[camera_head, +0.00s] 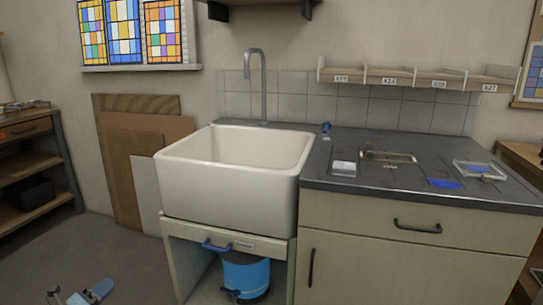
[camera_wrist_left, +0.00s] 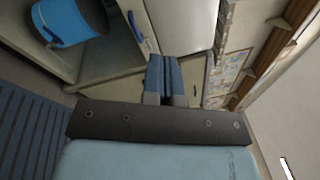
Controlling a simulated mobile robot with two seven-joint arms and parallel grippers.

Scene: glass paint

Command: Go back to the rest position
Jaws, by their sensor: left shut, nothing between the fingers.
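My left gripper (camera_head: 103,286) shows at the bottom left of the head view, low over the floor and left of the sink cabinet. In the left wrist view its two blue fingers (camera_wrist_left: 163,68) lie together, shut, with nothing held between them. The sink cabinet and a blue bucket (camera_wrist_left: 62,22) show beyond them. The rest of the left arm is mostly out of the head view. My right gripper is in neither view.
A white sink (camera_head: 228,200) stands over an open cabinet holding the blue bucket (camera_head: 246,275). A dark worktop (camera_head: 345,150) with glass pieces and tools lies to its right. A shelf unit (camera_head: 65,165) stands at the left. The floor (camera_head: 130,262) between is clear.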

